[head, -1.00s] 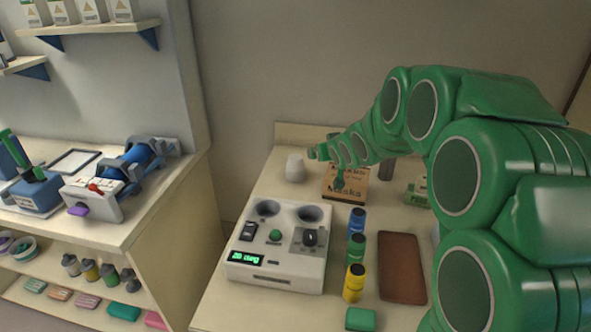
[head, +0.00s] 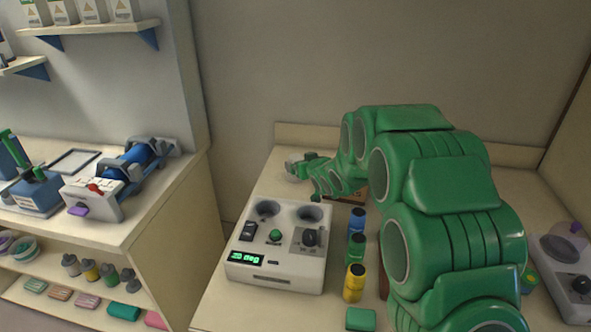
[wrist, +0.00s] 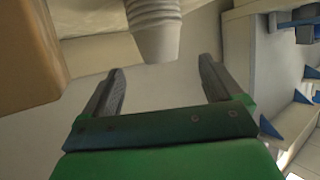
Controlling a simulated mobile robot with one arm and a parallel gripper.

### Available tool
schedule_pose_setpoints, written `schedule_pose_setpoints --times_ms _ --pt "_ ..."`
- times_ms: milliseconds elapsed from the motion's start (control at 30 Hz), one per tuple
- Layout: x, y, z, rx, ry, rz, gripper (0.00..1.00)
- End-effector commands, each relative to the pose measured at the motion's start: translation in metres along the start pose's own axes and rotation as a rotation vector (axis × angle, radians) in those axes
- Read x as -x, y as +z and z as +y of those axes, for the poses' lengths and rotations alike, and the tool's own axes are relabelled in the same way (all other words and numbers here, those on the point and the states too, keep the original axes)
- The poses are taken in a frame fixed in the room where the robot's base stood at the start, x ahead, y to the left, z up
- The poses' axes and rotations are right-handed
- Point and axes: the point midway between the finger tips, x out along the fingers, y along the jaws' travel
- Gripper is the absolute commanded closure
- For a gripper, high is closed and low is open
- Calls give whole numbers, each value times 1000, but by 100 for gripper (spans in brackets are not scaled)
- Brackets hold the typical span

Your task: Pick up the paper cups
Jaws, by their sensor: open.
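The paper cups show in the wrist view as a nested white stack (wrist: 155,25), ribbed by its rims, at the top centre. The stack lies just beyond the fingertips of my gripper (wrist: 161,70), between their lines. The fingers are apart with nothing between them. In the head view my gripper (head: 298,172) is at the back left of the counter, by the cup stack (head: 294,158), which it mostly hides. I cannot tell there whether they touch.
A tan box (wrist: 25,55) stands close on the left in the wrist view. A shelf unit stands left.

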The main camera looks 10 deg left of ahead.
Motion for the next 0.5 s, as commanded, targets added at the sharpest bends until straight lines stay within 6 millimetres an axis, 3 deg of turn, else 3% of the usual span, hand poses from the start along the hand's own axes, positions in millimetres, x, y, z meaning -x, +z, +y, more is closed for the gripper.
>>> schedule_pose_setpoints --times_ms 67,500 --pt "-4 12 0 1 0 -4 8" --pt "-28 8 0 1 0 0 8"
